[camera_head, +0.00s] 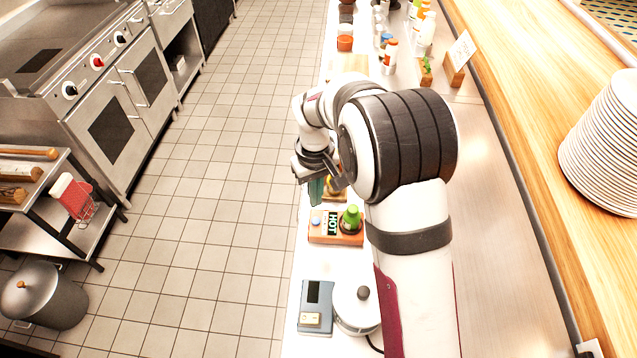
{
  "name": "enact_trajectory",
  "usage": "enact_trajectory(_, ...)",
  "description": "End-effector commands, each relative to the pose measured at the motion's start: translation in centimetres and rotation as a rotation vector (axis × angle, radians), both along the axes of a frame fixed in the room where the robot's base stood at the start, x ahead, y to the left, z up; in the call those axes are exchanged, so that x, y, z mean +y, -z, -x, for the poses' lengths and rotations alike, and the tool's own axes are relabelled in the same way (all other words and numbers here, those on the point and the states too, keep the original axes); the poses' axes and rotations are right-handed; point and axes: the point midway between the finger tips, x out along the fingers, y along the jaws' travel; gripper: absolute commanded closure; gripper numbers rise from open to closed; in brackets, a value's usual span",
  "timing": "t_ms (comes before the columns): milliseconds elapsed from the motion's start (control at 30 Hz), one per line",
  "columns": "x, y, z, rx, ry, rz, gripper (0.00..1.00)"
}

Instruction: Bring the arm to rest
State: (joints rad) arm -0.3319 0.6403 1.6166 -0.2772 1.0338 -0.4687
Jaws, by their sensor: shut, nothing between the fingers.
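My white arm rises from the lower middle of the head view and folds back over the counter. My gripper (316,190) hangs at the counter's left edge, pointing down, and is shut with nothing held. Part of the counter behind my arm is hidden.
A grey device (314,306) and a white lidded pot (356,304) stand at the front. Bottles (390,52) and a small sign (459,52) stand at the back. Stacked plates (604,140) sit on the wooden ledge (520,95) at right. The tiled floor lies left.

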Motion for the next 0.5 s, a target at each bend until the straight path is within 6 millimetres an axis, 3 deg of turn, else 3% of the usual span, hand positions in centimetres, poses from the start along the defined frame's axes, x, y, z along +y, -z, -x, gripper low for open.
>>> enact_trajectory(133, -0.6, -1.0, 0.5, 0.000, 0.030, -0.004, 1.00)
enact_trajectory(233, -3.4, -5.2, 3.8, 0.005, 0.183, -0.023, 1.00)
enact_trajectory(300, -6.2, -8.8, 8.3, 0.018, 0.352, -0.044, 1.00)
enact_trajectory(367, -8.1, -11.0, 12.7, 0.032, 0.503, -0.064, 1.00)
enact_trajectory(400, -9.1, -11.9, 15.8, 0.042, 0.599, -0.077, 1.00)
enact_trajectory(500, -10.5, -12.5, 22.3, 0.067, 0.802, -0.106, 1.00)
